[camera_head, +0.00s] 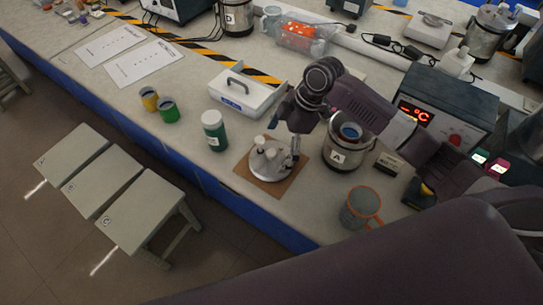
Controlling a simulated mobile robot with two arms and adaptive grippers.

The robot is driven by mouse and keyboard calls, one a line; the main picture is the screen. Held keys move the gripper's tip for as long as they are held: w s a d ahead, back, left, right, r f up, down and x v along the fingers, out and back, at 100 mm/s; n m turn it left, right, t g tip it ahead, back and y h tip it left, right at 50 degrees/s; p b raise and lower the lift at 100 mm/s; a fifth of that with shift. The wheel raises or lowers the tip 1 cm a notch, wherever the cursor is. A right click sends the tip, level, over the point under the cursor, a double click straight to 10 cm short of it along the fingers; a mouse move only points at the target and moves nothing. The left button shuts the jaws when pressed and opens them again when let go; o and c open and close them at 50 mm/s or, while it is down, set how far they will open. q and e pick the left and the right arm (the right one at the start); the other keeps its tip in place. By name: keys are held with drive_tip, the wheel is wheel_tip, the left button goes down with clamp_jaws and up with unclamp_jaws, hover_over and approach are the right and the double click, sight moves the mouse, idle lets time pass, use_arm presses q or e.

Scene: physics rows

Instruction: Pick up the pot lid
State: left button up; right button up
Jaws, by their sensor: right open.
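A round silver metal disc (266,169), which looks like the pot lid, lies on a brown square mat (247,174) near the bench's front edge. Pale knob-like parts stand up from it. My right gripper (287,146) is open and points down over the disc's right side. It hides part of the disc, and I cannot tell whether a finger touches it. A steel pot marked A (348,158) stands just right of the mat, with a blue round thing in its mouth. My left gripper is not in view.
A green-labelled bottle (214,131) and a white box with a handle (244,95) stand left of the disc. An orange-handled mug (361,207) stands in front of pot A. A heater with a red display (445,108) is behind right. The bench's left front holds green and yellow cups (168,110).

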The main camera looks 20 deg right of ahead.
sight(274, 151)
drive_tip(key=p+x, duration=0.1)
drive_tip(key=x, duration=0.3)
drive_tip(key=shift+d, duration=0.15)
drive_tip(key=shift+f, duration=0.35)
drive_tip(key=c, duration=0.8)
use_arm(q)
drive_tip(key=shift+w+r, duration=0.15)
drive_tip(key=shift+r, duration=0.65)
use_arm(e)
drive_tip(key=shift+w+r, duration=0.1)
drive_tip(key=shift+c, duration=0.8)
